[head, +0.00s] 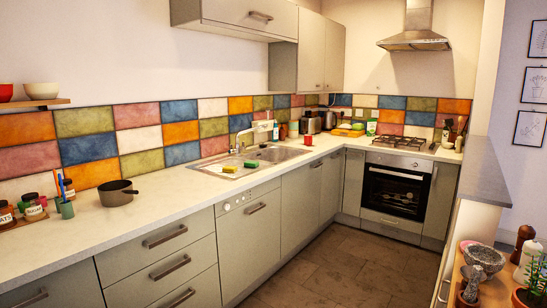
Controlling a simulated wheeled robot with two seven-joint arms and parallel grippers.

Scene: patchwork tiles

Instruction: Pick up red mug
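A small red mug (308,140) stands upright on the white counter, just right of the sink (258,157) and close to the inner corner of the worktop. It looks small and far off, and I cannot make out its handle. Nothing is touching it. Neither of my grippers shows in the head view.
A dark saucepan (117,193), jars (33,207) and a cup of brushes (66,207) stand on the near left counter. A hob (401,142) sits above the oven (394,190). The tiled floor (340,265) is clear. A shelf with a mortar (484,262) is at right.

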